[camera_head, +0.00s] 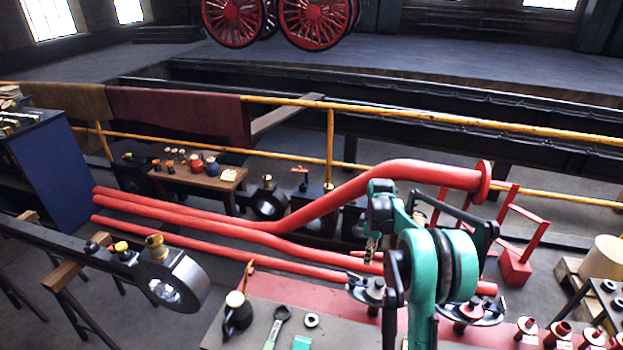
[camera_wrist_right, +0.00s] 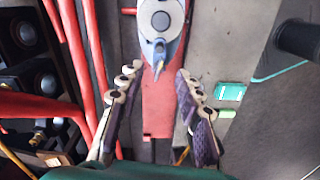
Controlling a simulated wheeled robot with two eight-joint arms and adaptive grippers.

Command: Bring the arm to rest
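My right arm, teal and black, rises from the bottom of the head view. Its gripper (camera_head: 371,248) hangs down at the left side of the arm, above the red bench strip and near the red pipes; it is small and partly hidden there. In the right wrist view the gripper (camera_wrist_right: 155,112) has its two fingers wide apart, with nothing between them. A grey-blue fitting with a round face (camera_wrist_right: 161,22) shows beyond the fingers, over a red strip (camera_wrist_right: 158,105). My left gripper is in neither view.
Red pipes (camera_head: 330,205) run behind the bench. A dark jug (camera_head: 237,315), a spoon-like tool (camera_head: 277,325) and a washer (camera_head: 312,320) lie on the bench. Several red fittings (camera_head: 558,333) stand at right. A yellow rail (camera_head: 440,117) crosses behind.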

